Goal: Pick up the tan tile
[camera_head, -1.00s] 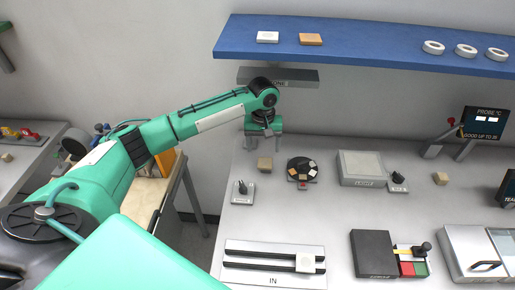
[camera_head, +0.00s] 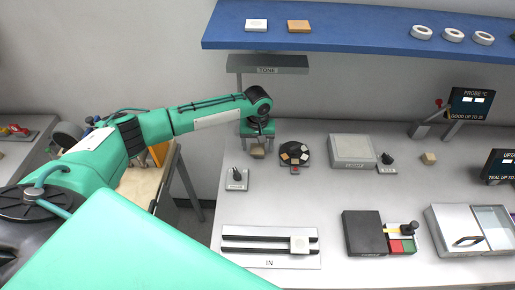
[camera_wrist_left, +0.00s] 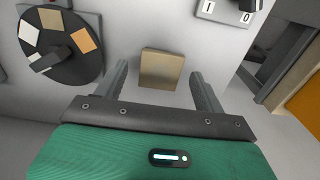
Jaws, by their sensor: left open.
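A small tan tile (camera_head: 257,152), thick like a block, sits on the grey bench below my left gripper (camera_head: 258,147). In the left wrist view the tan tile (camera_wrist_left: 161,69) shows between the two fingers of my left gripper (camera_wrist_left: 160,75). There is a visible gap on each side, and the fingers are open and empty. In the head view the gripper partly covers the top of the tile. I cannot tell how far the fingertips are above the bench. My right gripper is not in view.
A black round dial with coloured tiles (camera_head: 294,153) stands just right of the gripper. A small switch box (camera_head: 237,178) is in front. A grey overhead bar (camera_head: 267,64) and blue shelf (camera_head: 350,30) are behind. Another tan block (camera_head: 429,158) lies far right.

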